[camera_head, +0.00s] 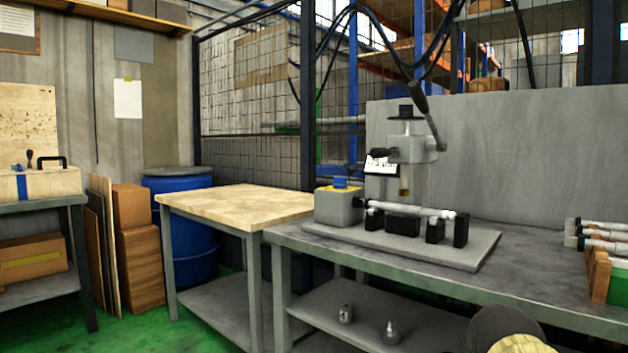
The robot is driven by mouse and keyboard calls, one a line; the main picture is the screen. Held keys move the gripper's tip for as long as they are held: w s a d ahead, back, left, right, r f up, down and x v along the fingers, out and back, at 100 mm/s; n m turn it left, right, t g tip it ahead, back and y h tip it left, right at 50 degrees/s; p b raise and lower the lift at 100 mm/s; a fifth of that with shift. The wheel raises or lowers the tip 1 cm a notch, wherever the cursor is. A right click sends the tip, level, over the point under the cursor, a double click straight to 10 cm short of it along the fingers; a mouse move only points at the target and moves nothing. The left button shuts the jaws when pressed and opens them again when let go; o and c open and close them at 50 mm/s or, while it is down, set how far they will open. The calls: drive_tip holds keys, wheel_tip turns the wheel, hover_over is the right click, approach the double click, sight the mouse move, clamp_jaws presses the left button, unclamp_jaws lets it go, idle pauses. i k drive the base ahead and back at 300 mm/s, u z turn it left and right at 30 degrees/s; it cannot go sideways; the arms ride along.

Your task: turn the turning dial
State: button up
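A grey bench machine (398,150) stands on a flat grey base plate (440,246) on the metal workbench. A black round cap (406,113) sits on its head, and a black-handled lever (420,105) leans up at the right of the head. A small pale plate with dark marks (380,163) is on its front. A light rod (410,210) lies level across black blocks, beside a grey box with a yellow and blue top (340,200). I cannot tell for sure which part is the turning dial. My gripper is not in view.
A wood-topped table (240,203) stands left of the metal workbench (540,285). Several rods (603,235) rest in a holder at the right. Two small metal parts stand on the lower shelf (400,312). A blue drum (190,225) stands behind. Green floor is open at lower left.

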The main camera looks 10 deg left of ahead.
sight(340, 183)
drive_tip(key=u, duration=0.45)
drive_tip(key=k, duration=0.55)
drive_tip(key=u, duration=0.85)
drive_tip(key=i, duration=1.45)
drive_tip(key=z, duration=0.85)
